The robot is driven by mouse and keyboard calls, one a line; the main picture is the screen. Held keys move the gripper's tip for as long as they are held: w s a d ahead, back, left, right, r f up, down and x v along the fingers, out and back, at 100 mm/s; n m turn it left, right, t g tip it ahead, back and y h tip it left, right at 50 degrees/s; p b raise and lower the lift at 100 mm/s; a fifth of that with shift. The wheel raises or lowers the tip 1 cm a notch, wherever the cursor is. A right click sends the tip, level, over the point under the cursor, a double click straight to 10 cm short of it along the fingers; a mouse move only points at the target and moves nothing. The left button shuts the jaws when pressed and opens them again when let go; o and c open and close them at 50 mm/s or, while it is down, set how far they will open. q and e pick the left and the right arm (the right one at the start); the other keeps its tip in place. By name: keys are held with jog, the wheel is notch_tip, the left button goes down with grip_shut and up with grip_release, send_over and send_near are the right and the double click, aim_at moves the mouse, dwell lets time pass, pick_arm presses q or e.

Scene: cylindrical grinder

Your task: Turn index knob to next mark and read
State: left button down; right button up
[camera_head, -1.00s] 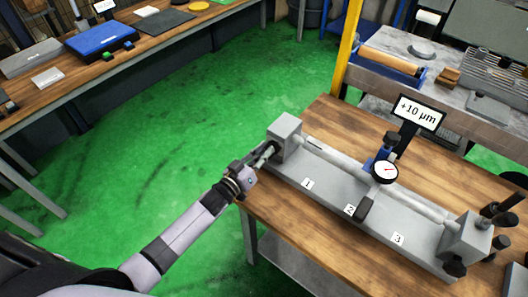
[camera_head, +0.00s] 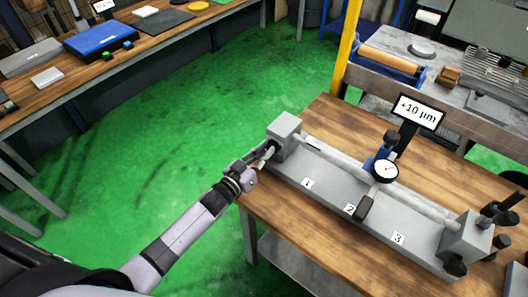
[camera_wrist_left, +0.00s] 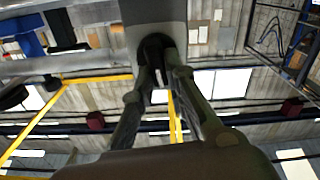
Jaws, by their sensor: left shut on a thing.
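The grey bench fixture (camera_head: 330,190) carries a long pale shaft (camera_head: 330,154) between two end blocks, with marks 1, 2 and 3 along its front. The dark index knob (camera_head: 273,147) is on the outer face of the left end block (camera_head: 285,125), mostly hidden by my gripper. My left gripper (camera_head: 267,154) is shut on it. In the left wrist view the two fingers (camera_wrist_left: 166,78) reach to the dark knob (camera_wrist_left: 156,42) under the grey block. A dial gauge (camera_head: 386,171) stands at the shaft near mark 2. The display (camera_head: 418,112) reads +10 µm. My right gripper is out of view.
The wooden table (camera_head: 320,245) bears the fixture; dark posts (camera_head: 505,210) stand at its right. Another bench (camera_head: 130,45) with a blue case is at the back left. Green floor (camera_head: 180,120) lies open between the benches.

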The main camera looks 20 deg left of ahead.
pick_arm(q)
jog(key=m, duration=0.3)
jog(key=m+b, duration=0.1)
jog(key=m, duration=0.1)
jog(key=shift+s+d+m, duration=0.1)
jog(key=shift+d+m, duration=0.2)
jog(key=shift+m, duration=0.3)
jog(key=c, duration=1.6)
grip_release()
jog(key=v, duration=1.2)
